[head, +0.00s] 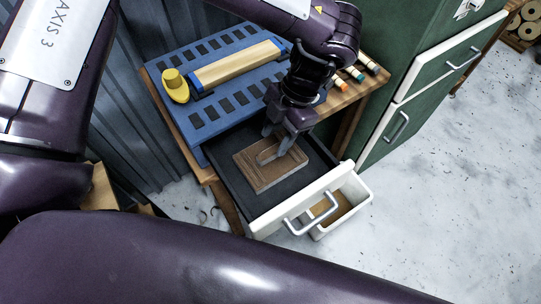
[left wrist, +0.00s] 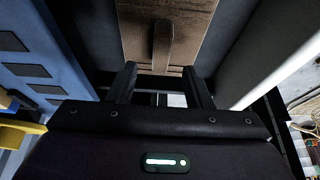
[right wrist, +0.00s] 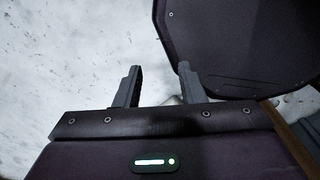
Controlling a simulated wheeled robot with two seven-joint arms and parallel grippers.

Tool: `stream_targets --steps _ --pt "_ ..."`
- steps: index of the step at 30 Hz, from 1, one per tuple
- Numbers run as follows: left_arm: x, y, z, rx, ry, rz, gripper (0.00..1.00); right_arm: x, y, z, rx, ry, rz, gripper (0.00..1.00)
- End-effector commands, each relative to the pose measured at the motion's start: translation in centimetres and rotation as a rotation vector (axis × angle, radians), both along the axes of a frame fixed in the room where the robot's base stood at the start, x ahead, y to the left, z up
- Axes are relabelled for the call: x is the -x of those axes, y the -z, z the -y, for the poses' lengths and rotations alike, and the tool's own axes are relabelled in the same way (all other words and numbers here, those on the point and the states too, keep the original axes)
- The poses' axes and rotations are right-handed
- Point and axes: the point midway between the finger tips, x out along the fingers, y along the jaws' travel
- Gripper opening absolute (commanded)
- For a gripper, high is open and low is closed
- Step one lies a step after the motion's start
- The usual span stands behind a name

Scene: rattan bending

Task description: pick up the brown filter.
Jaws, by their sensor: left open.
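The brown filter (head: 266,179) is a flat, rectangular board with a raised handle bar on top. It lies flat in the open dark drawer (head: 251,208). My left gripper (head: 279,140) is above the filter with its fingers pointing down at it. The left wrist view shows the filter (left wrist: 195,20) ahead, with its handle (left wrist: 162,45) between the lines of my two spread fingers (left wrist: 160,82). They look apart from the handle, and nothing is gripped. My right gripper (right wrist: 160,85) is open and empty over the pale floor; it is outside the head view.
A blue slotted mat (head: 247,110) on the workbench holds a wood-topped block (head: 238,66) and a yellow object (head: 175,86). Several small coloured cylinders (head: 355,73) lie at right. The drawer's white front (head: 273,218) is pulled out.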

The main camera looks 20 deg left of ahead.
Motion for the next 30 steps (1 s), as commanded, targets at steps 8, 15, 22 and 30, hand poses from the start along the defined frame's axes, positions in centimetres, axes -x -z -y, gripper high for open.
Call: stream_targets --steps 8,15,22,30 --pt "0.8 3.5 -0.6 0.0 0.001 -0.001 0.45 -4.2 -2.0 -0.3 -0.007 -0.001 0.063 0.36" --pt "0.8 3.9 -0.7 0.0 0.001 0.001 0.45 -3.6 -1.8 -0.3 -0.006 0.0 0.054 0.36" --pt "0.8 3.9 -0.6 0.0 0.001 0.001 0.19 -2.4 -1.7 -0.5 -0.008 0.002 0.036 0.36" --pt "0.8 3.9 -0.6 0.0 0.001 0.001 0.0 -2.4 -1.7 -0.7 -0.009 0.003 0.036 0.36"
